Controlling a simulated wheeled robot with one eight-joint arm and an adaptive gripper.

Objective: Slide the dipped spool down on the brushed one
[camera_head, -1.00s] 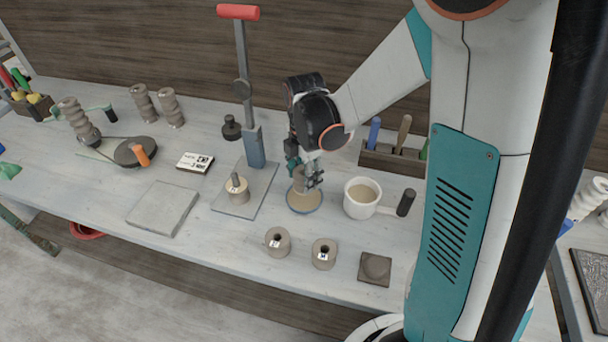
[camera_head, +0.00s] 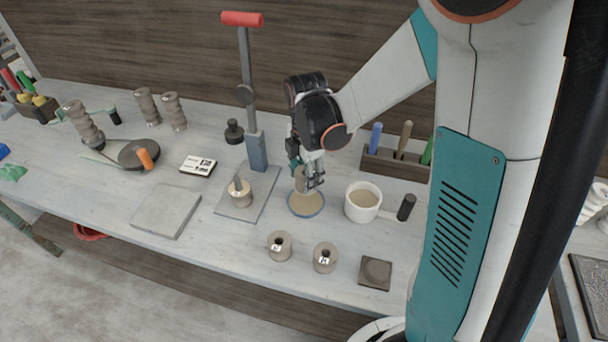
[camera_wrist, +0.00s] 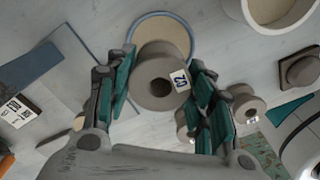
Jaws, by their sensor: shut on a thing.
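My gripper (camera_head: 311,181) is shut on a grey-brown clay spool (camera_head: 300,180) and holds it upright just above the blue-rimmed dish (camera_head: 305,211) of tan slip. In the wrist view, the held spool (camera_wrist: 155,92) sits between the teal finger pads, with its bored top and a white label with blue marks facing the camera. Its underside is hidden. Another spool (camera_head: 240,195) stands around a pin on the press's base plate (camera_head: 262,190), left of my gripper. The pictures do not show clearly whether its top is brushed.
The press column (camera_head: 256,150) with its red handle stands behind the pinned spool. Two labelled spools (camera_head: 279,246) (camera_head: 325,257) stand near the front edge. A mug (camera_head: 358,215) of slip is right of the dish. A flat slab (camera_head: 165,208) lies left of the press.

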